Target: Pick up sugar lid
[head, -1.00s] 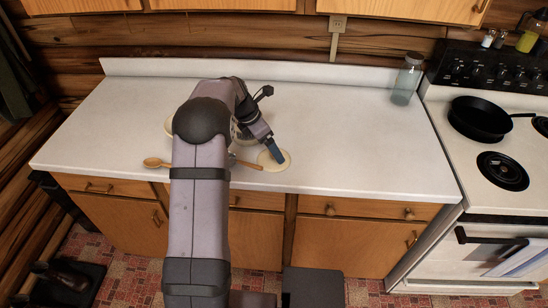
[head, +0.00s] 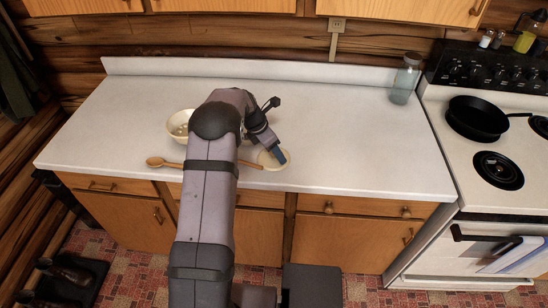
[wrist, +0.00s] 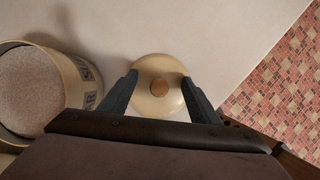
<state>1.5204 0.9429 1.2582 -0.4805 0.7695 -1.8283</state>
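The sugar canister (wrist: 84,92), open and full of pale sugar, stands just left of the gripper in the wrist view. In the head view my arm hides most of the canister.
A cream bowl (head: 179,122) stands left of my arm. A wooden spoon (head: 164,162) lies near the counter's front edge, partly behind my arm. A glass jar (head: 405,80) stands at the back right beside the stove (head: 470,190). The counter (head: 340,140) right of the lid is clear.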

